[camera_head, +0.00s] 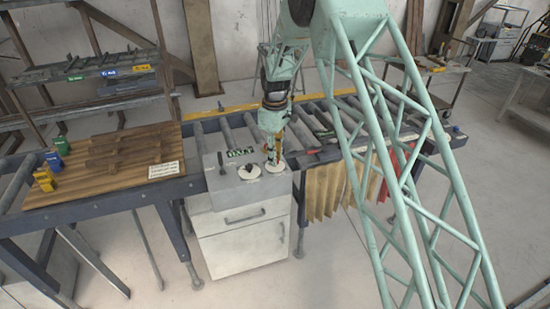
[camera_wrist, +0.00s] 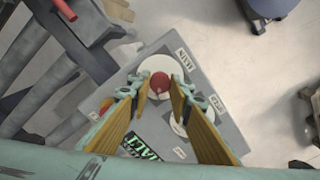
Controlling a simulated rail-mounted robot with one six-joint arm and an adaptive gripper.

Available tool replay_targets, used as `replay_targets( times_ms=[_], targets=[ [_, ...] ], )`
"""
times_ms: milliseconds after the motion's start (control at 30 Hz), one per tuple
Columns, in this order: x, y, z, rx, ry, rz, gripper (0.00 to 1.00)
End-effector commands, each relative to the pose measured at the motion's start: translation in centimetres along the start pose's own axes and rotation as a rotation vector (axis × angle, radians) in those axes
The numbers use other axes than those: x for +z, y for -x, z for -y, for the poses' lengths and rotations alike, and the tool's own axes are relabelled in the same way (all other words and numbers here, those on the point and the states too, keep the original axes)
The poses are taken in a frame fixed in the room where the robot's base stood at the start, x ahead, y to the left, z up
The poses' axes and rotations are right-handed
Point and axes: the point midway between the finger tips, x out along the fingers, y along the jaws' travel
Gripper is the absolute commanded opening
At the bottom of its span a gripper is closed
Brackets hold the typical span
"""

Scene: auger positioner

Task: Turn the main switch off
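The main switch looks to be the red knob (camera_wrist: 160,83) on a white round plate (camera_wrist: 158,64), beside a small label that seems to read MAIN (camera_wrist: 182,58). It sits on a grey control box (camera_head: 232,188). My gripper (camera_wrist: 160,88) is open, with its tan-padded fingertips on either side of the red knob. I cannot tell whether they touch it. In the head view my gripper (camera_head: 273,162) points down over the box's right end and hides most of that knob. A second white plate (camera_wrist: 178,124) is partly hidden behind the right finger.
The box also carries a black knob (camera_head: 250,168), a dark lever (camera_head: 222,164) and a green-lettered sign (camera_head: 240,152). A wooden-topped table (camera_head: 100,180) stands left. Rollers (camera_head: 325,120) run behind and right, above hanging yellow strips (camera_head: 325,190). Floor in front is clear.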

Motion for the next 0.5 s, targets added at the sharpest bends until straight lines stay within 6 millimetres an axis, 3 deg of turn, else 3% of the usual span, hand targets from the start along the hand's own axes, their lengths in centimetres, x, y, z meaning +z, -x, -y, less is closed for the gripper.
replay_targets(
  times_ms=[500],
  targets=[
    [0.0, -0.08, 0.0, 0.0, -0.062, 0.0, 0.08]
  ],
)
